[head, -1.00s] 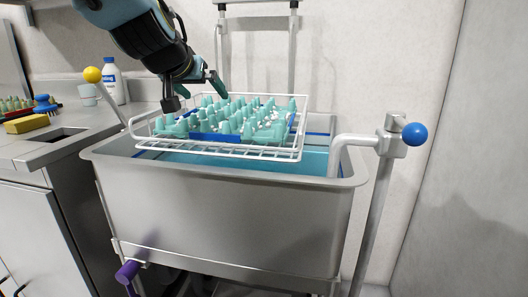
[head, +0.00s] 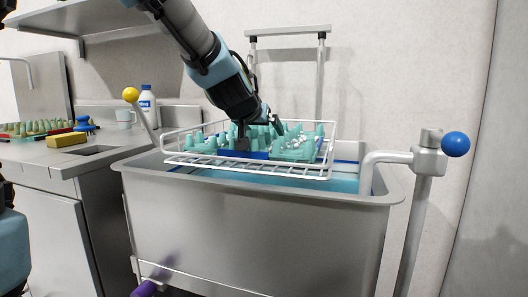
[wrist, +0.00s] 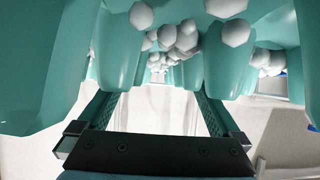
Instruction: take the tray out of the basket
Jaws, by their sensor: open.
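The teal tray (head: 296,150) with tall pegs sits in the white wire basket (head: 250,170), which is over the steel basin. White foam blobs lie on the tray. My gripper (head: 260,134) is down at the tray's pegs, its jaws open, and my arm hides part of the tray. In the wrist view the tray (wrist: 190,65) fills the upper part, close in front of the open fingers of my gripper (wrist: 155,105). White foam clings between its pegs. I cannot tell whether the fingers touch it.
The steel basin (head: 250,225) holds blue liquid (head: 345,181). Levers with a yellow ball (head: 131,95) and a blue ball (head: 455,144) flank it.

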